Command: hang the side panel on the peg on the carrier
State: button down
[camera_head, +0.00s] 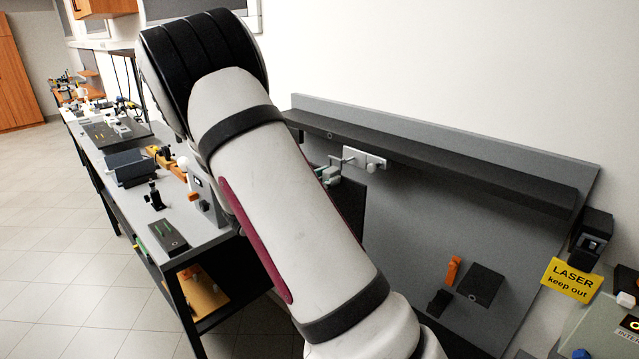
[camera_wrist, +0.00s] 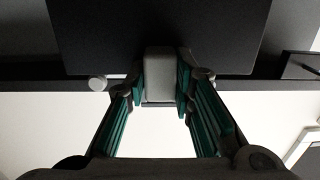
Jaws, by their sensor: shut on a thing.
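The side panel is the dark flat plate (camera_wrist: 160,35) that fills the upper middle of the wrist view. My gripper (camera_wrist: 163,85) is shut on a grey block (camera_wrist: 160,72) at the panel's edge, with green-padded fingers on both sides of it. In the head view my arm covers most of the panel; a dark part (camera_head: 351,210) shows beside the arm. My gripper (camera_head: 330,174) is partly hidden there, close to a pale plate with a round knob (camera_head: 370,167), possibly the carrier's peg. Contact between panel and peg cannot be made out.
A large grey board (camera_head: 430,215) with a dark ledge (camera_head: 450,165) stands against the wall. An orange piece (camera_head: 453,270) and a dark plate (camera_head: 481,285) are low on it. A yellow laser sign (camera_head: 570,279) is at right. A cluttered bench (camera_head: 200,233) stands left; floor beyond is clear.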

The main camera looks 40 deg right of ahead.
jog(key=shift+w+d+f, duration=0.1)
jog(key=shift+w+d, duration=0.05)
jog(key=shift+d, duration=2)
jog(key=shift+d+f, duration=0.2)
jog(key=shift+d, duration=0.25)
jog(key=shift+b, duration=0.35)
jog(key=shift+f, duration=0.4)
jog(key=c, duration=1.3)
grip_release()
